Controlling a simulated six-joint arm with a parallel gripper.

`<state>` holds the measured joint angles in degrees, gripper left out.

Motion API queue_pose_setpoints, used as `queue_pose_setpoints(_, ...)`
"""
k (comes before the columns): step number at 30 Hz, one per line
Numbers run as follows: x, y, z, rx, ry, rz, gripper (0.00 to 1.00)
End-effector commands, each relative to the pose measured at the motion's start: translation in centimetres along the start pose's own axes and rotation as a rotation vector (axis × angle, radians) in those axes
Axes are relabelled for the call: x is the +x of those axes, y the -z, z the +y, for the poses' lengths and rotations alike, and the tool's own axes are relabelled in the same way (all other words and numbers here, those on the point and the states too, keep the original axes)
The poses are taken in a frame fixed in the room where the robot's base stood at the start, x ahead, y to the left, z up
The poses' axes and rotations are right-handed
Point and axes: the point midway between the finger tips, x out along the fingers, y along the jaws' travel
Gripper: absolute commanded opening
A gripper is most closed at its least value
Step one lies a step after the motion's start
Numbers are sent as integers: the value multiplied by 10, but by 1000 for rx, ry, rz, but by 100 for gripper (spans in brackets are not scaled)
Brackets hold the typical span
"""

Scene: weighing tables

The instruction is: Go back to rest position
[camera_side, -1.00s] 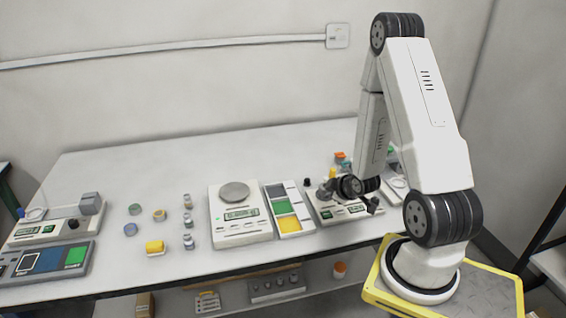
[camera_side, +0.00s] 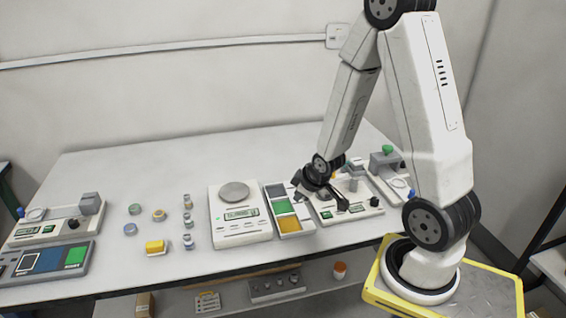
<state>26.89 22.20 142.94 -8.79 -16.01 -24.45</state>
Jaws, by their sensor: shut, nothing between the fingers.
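My gripper (camera_side: 342,204) is dark and hangs from the wrist over the left part of the white device with a green display (camera_side: 362,209) on the right half of the table. Its fingers are small in this view, shut and empty. It is just right of the tray with grey, green and yellow fields (camera_side: 296,228). Whether the fingertips touch the device cannot be told. My forearm hides part of the table behind it.
A white scale (camera_side: 242,228) with a round pan stands left of the tray. More devices (camera_side: 50,230) are at the far left. The table's back middle is clear.

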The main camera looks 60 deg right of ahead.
Motion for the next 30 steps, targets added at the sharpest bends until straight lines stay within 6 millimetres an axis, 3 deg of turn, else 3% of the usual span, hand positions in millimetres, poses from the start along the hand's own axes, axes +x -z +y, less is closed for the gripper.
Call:
queue_pose_setpoints(6,-37,24,-55,53,97,-81,0)
queue_pose_setpoints(15,-88,28,-117,119,193,-208,0)
queue_pose_setpoints(21,-104,24,-132,137,214,-251,0)
queue_pose_setpoints(30,-105,23,-133,140,216,-257,0)
